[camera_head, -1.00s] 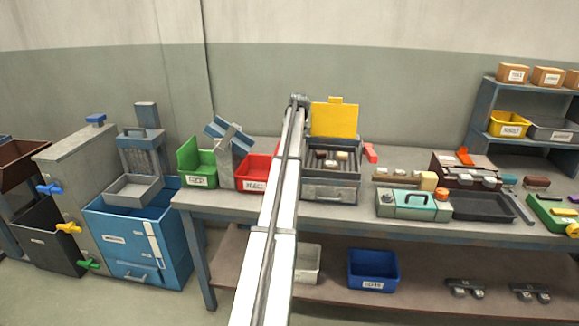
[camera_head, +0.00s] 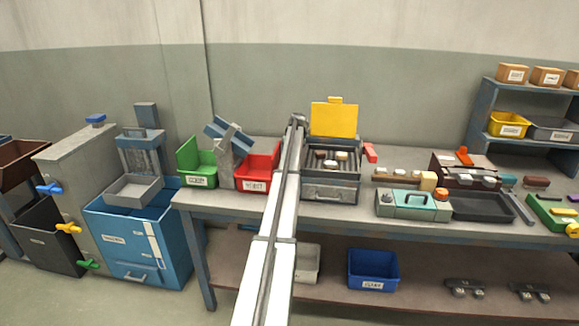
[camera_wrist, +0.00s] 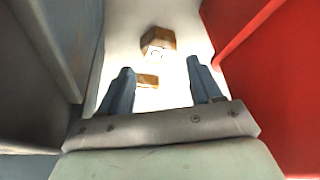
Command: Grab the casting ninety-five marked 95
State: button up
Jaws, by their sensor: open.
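In the wrist view a brown block (camera_wrist: 158,40) with a pale mark on its face lies on a bright surface, ahead of my fingertips. The mark is too small to read. A second, flatter brown piece (camera_wrist: 147,81) shows between my fingers. My gripper (camera_wrist: 160,67) is open, its two blue-grey fingers apart, with nothing clasped.
A red wall (camera_wrist: 265,75) stands close on the right in the wrist view, a grey-blue wall (camera_wrist: 65,40) on the left. The head view shows a red bin (camera_head: 253,185) and a grey box (camera_head: 330,191) with a raised yellow lid (camera_head: 334,120).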

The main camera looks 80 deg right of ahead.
jog(key=x, duration=0.5)
jog(key=shift+w+f, duration=0.1)
jog(key=shift+f, duration=0.05)
jog(key=c, duration=0.8)
